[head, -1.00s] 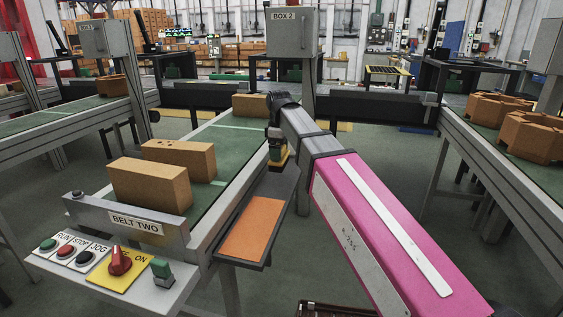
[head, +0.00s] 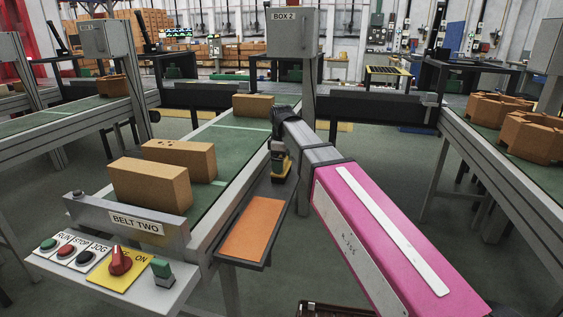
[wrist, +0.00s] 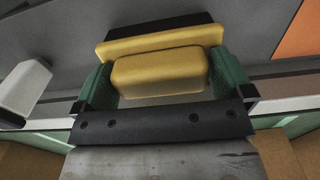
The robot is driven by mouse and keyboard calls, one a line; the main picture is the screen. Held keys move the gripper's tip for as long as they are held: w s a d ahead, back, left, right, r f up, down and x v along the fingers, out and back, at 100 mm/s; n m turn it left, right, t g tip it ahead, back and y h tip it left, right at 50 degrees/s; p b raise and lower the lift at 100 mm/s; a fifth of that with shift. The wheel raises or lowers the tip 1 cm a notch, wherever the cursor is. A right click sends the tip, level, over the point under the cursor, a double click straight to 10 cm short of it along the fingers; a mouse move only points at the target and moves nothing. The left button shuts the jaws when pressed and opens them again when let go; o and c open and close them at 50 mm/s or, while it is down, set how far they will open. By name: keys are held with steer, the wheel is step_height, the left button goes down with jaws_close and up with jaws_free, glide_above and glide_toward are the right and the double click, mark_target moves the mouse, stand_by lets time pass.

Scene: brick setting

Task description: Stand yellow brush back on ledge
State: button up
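The yellow brush (head: 281,168) is upright at the far end of the grey ledge (head: 284,198) beside the belt, bristles down. My gripper (head: 279,150) is above it, pointing down. In the wrist view the brush's yellow handle (wrist: 160,73) sits between the green finger pads of my gripper (wrist: 163,85), which is shut on it. The dark bristles (wrist: 158,22) point away from my gripper over the grey surface. I cannot tell whether they touch the ledge.
An orange mat (head: 255,229) covers the near part of the ledge. Cardboard-coloured blocks (head: 150,187) stand on the green belt (head: 232,150) to the left. A control panel (head: 110,262) is at the near left. A grey post (head: 309,90) with a box rises behind my gripper.

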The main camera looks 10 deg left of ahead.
steer(key=shift+r, duration=0.1)
step_height(320, 180, up, 12)
steer(key=w+d+f+m, duration=0.1)
steer(key=d+f+m, duration=0.4)
steer(key=d+f, duration=0.75)
steer(key=s+d+f+m, duration=0.4)
steer(key=d+f, duration=0.4)
steer(key=f, duration=0.1)
steer(key=s+d+f+m, duration=0.4)
steer(key=d+f, duration=0.3)
steer(key=f, duration=0.2)
steer(key=s+d+f+m, duration=0.4)
steer(key=d+f, duration=0.4)
steer(key=f, duration=0.1)
steer(key=shift+d+f, duration=0.3)
steer(key=shift+f, duration=0.1)
steer(key=shift+c, duration=0.3)
